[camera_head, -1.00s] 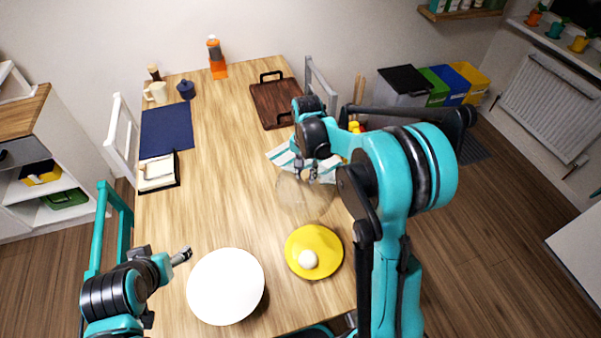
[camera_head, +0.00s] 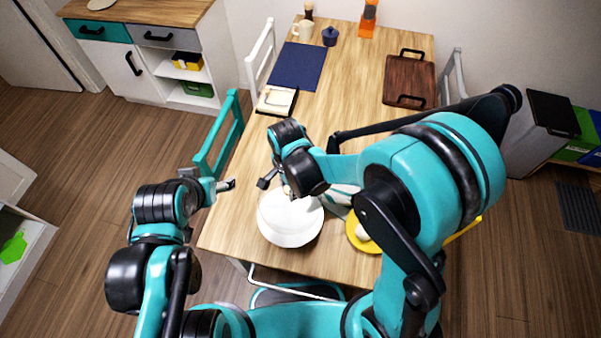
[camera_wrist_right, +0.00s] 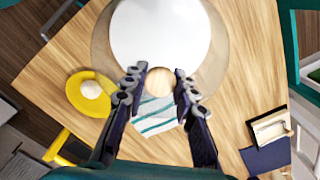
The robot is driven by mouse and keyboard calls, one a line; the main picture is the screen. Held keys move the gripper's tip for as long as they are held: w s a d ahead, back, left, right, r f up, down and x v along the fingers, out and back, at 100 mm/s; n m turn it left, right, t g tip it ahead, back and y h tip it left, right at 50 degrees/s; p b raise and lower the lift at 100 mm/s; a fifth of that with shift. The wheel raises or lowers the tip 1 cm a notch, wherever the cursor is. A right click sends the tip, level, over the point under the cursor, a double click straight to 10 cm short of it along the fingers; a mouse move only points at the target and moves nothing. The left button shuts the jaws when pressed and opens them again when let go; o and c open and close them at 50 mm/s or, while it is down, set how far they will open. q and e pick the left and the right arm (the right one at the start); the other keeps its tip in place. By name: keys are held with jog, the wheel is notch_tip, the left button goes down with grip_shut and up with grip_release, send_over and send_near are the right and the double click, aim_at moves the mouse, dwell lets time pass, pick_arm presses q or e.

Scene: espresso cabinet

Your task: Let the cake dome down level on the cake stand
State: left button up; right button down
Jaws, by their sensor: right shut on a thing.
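My right gripper (camera_head: 286,191) is shut on the round wooden knob of the clear cake dome (camera_wrist_right: 160,82). The dome is faint and see-through. It hangs over the white cake stand (camera_head: 291,236), near the table's front edge. In the right wrist view the stand's white top (camera_wrist_right: 160,30) shows through the dome, whose pale rim reaches past it on both sides. I cannot tell whether the rim touches the stand or how level it is. My left gripper (camera_head: 227,185) is apart from both, to the left of the stand; its fingers are too small to read.
A yellow plate (camera_head: 353,238) with a white ball stands right of the stand, partly behind my right arm. A striped cloth (camera_wrist_right: 155,117) lies close by. A dark board (camera_head: 409,80), blue mat (camera_head: 297,67) and small tray (camera_head: 277,101) lie farther back. The middle is clear.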

jog(key=shift+s+a, duration=0.15)
dwell(0.3)
jog(key=shift+f, duration=0.1)
notch_tip(320, 180, down, 5)
jog(key=b, duration=0.5)
jog(key=shift+f+b, duration=0.1)
jog(key=shift+b, duration=0.2)
jog(key=shift+f+b, duration=0.1)
jog(key=shift+b, duration=0.2)
dwell(1.4)
jog(key=shift+f+b, duration=0.75)
jog(key=shift+b, duration=0.2)
dwell(1.8)
jog(key=c, duration=1.1)
grip_release()
jog(key=shift+c, duration=0.2)
